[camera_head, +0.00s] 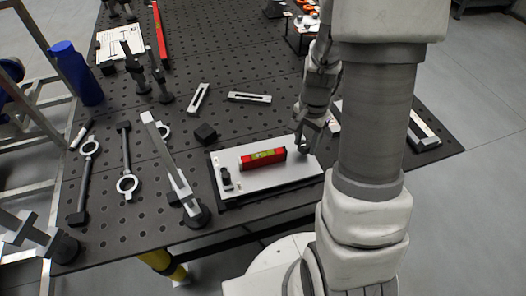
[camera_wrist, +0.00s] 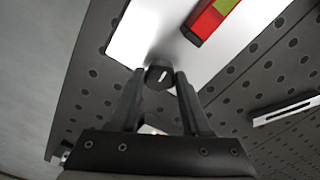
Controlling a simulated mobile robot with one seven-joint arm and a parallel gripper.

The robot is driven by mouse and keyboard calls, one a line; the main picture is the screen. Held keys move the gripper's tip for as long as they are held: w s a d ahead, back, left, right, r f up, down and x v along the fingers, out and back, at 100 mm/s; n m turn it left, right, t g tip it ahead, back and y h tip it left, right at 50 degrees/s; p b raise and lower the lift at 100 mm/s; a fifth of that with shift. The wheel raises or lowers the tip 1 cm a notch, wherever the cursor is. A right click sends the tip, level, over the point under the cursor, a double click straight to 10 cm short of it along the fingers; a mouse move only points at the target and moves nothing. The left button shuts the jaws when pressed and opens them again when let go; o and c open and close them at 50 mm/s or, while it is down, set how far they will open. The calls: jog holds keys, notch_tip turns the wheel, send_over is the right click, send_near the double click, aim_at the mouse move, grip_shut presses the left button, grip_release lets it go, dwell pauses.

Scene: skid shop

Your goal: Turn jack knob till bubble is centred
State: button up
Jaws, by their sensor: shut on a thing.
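The jack knob (camera_wrist: 158,76) is a dark knob with a white mark on its top, at the edge of the pale plate (camera_wrist: 150,35). My gripper (camera_wrist: 158,80) is shut on the knob, one finger on each side, in the wrist view. In the head view my gripper (camera_head: 304,145) is at the right end of the plate (camera_head: 300,170) and hides the knob. The red level (camera_head: 262,159) lies on the middle of the plate, with a yellow-green vial. It also shows in the wrist view (camera_wrist: 207,22). The bubble's position is too small to tell.
The plate stands on a dark perforated table (camera_head: 130,215). Ring-ended rods (camera_head: 125,160) and a blue bottle (camera_head: 76,72) are at the far left.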

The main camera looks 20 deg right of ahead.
jog(key=m+p, duration=0.1)
jog(key=m, duration=0.3)
jog(key=shift+s+r+p, duration=0.1)
jog(key=shift+p, duration=0.3)
jog(key=shift+m, duration=0.4)
jog(key=shift+s+f, duration=0.1)
jog(key=shift+f, duration=0.1)
dwell(0.3)
jog(key=m+p, duration=0.2)
jog(key=m, duration=0.1)
jog(key=shift+r, duration=0.1)
jog(key=shift+m+p, duration=0.35)
jog(key=shift+m, duration=0.55)
dwell(0.4)
